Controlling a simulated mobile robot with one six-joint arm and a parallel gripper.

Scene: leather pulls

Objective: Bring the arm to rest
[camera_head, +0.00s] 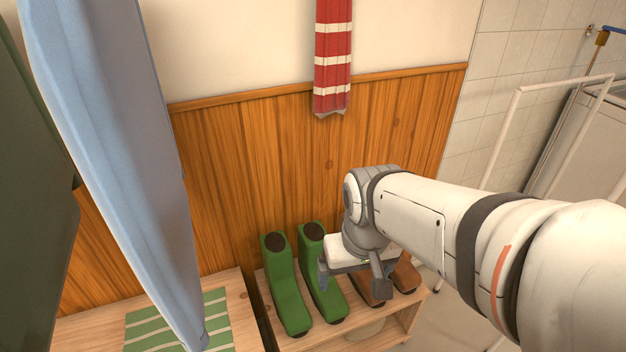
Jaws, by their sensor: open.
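My gripper (352,280) is at the end of my arm, which reaches in from the right. It points down over the wooden shoe rack and its fingers are spread apart with nothing seen between them. The left finger is close to the right green boot (318,270); I cannot tell whether they touch. A pair of brown shoes (405,275) is on the rack below and right of my gripper, partly hidden by it.
The left green boot (285,290) stands on the rack (300,341). A blue cloth (120,130) hangs at left above a bench (240,300) with a green striped mat (220,315). A red striped scarf (333,50) hangs on the wall. A white frame (510,120) stands right.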

